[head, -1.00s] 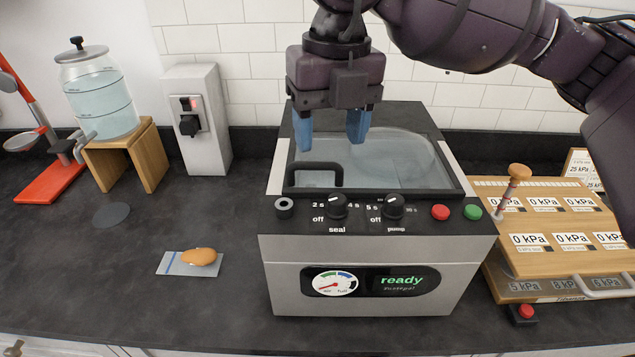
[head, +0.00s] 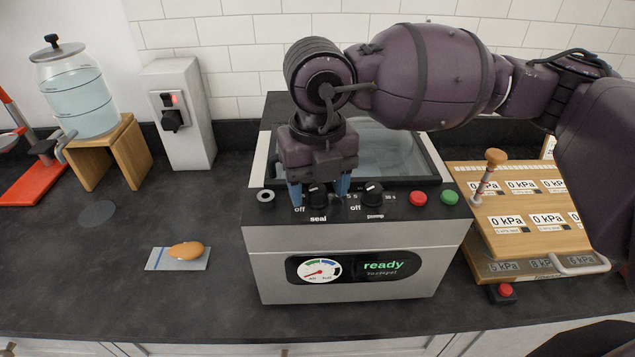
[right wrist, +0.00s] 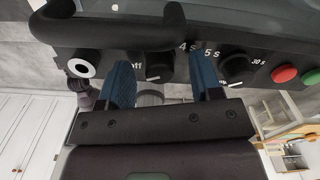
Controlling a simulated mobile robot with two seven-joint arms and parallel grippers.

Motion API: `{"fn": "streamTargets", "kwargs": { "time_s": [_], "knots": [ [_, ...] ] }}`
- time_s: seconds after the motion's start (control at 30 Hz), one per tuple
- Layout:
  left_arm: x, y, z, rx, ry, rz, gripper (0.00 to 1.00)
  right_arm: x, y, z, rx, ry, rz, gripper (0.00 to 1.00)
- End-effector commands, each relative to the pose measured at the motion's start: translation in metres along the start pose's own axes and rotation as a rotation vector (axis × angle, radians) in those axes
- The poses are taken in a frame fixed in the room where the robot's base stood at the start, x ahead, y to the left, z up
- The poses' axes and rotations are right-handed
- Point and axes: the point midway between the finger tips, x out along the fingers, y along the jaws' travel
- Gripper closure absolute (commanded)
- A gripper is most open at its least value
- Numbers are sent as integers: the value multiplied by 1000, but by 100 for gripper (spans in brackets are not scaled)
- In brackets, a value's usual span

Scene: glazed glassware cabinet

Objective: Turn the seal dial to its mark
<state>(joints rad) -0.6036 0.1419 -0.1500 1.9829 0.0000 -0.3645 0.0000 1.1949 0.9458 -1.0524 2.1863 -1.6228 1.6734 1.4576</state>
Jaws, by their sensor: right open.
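The seal dial (head: 318,197) is a black knob with a white pointer line on the front control strip of the vacuum sealer (head: 345,232). It also shows in the right wrist view (right wrist: 160,67). "off" is printed beside it; its other time marks are partly hidden by my fingers. My right gripper (head: 319,188) points down at the strip, open, with one blue finger on each side of the dial. In the right wrist view both fingertips (right wrist: 164,75) stand apart from the knob, with a gap each side. My left gripper is out of view.
The pump dial (head: 371,194) is close to the right finger, with a red button (head: 418,199) and green button (head: 449,197) further right. The lid handle (right wrist: 120,28) is close by. The sealer's display (head: 384,266) reads "ready".

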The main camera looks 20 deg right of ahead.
Motion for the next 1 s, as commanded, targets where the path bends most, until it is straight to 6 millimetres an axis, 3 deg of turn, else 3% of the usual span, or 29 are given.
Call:
{"fn": "streamTargets", "kwargs": {
  "time_s": [0.33,0.67,1.0],
  "knots": [
    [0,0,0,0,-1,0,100,4,0,0,0,0,1,41],
    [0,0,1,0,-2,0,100,3,0,0,0,0,1,90],
    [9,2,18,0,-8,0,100,6,0,0,-103,-2,2,90]
  ]
}}
